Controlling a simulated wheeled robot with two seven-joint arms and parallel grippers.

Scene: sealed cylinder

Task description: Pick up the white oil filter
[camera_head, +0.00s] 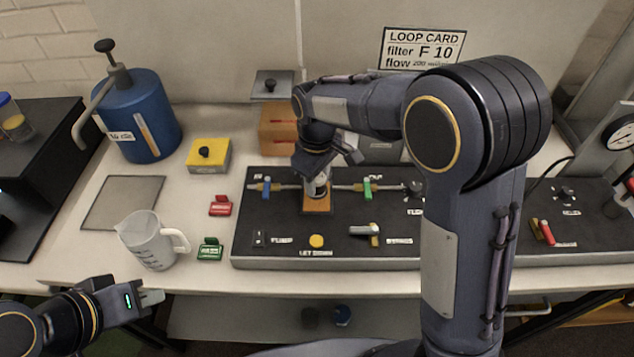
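The white oil filter (318,188) appears as a small pale cylinder, upright on an orange-brown mount (317,206) in the black panel. Its upper part is hidden by my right gripper (322,172), which points down at it from above. I cannot tell whether the fingers touch the filter or how far apart they are. My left gripper (151,297) is low at the left, in front of the bench edge and away from the filter. It appears empty, and its finger gap is not clear.
The black panel (290,240) carries a blue valve (266,188) and a green valve (367,189) beside the filter. A measuring jug (150,243), red clip (220,206) and green clip (210,249) stand left. A blue pump can (145,120) is behind. My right arm hides the panel's right part.

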